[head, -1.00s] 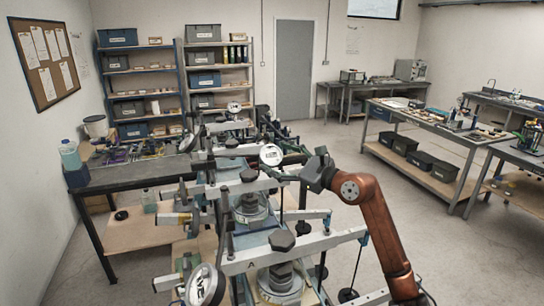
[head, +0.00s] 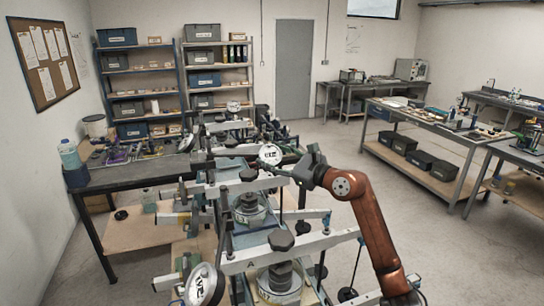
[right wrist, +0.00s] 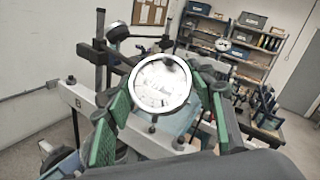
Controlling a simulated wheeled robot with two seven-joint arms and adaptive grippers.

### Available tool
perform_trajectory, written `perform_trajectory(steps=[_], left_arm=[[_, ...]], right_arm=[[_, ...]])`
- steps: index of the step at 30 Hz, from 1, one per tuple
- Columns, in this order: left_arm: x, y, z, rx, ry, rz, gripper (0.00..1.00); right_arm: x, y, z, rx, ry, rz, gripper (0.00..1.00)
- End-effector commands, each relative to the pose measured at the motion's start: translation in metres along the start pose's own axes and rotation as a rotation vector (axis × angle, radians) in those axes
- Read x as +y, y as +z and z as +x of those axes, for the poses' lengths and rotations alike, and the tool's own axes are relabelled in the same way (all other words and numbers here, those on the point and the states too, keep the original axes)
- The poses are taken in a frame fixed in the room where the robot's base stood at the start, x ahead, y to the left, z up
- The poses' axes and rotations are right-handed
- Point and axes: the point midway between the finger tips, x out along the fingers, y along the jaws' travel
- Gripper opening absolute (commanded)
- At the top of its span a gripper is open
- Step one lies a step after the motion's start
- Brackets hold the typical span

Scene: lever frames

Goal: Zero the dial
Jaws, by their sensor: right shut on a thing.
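A round white dial (head: 270,154) with a metal rim stands on the middle lever frame. In the right wrist view the dial (right wrist: 160,83) sits between the green-padded fingers of my right gripper (right wrist: 163,92), which is shut on its rim. The face is washed out by glare, so I cannot read its needle. In the head view my right gripper (head: 287,159) reaches the dial from the right. A beam (right wrist: 148,140) marked B runs below the dial. My left gripper is not in view.
The nearest frame's beam (head: 290,252), marked A, carries another dial (head: 203,285) at its left end. A third dial (head: 233,106) stands farther back. Dark posts and knobs crowd the frames.

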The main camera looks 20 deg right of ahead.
Motion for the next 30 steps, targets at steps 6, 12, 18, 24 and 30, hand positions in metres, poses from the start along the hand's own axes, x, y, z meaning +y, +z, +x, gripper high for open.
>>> perform_trajectory(steps=[6, 12, 18, 24, 30], left_arm=[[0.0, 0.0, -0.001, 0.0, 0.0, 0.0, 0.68], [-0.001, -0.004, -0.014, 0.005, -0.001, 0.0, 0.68], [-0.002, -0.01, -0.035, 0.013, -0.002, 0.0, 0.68], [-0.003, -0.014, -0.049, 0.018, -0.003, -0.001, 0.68], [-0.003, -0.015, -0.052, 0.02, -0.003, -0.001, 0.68]], right_arm=[[0.0, 0.0, 0.0, 0.001, -0.003, 0.002, 0.25], [-0.001, 0.001, -0.001, 0.009, -0.066, 0.048, 0.25], [0.0, 0.003, 0.0, 0.006, -0.167, 0.132, 0.25], [0.003, 0.003, 0.001, 0.001, -0.258, 0.21, 0.25], [0.003, 0.001, 0.001, 0.0, -0.315, 0.256, 0.25]])
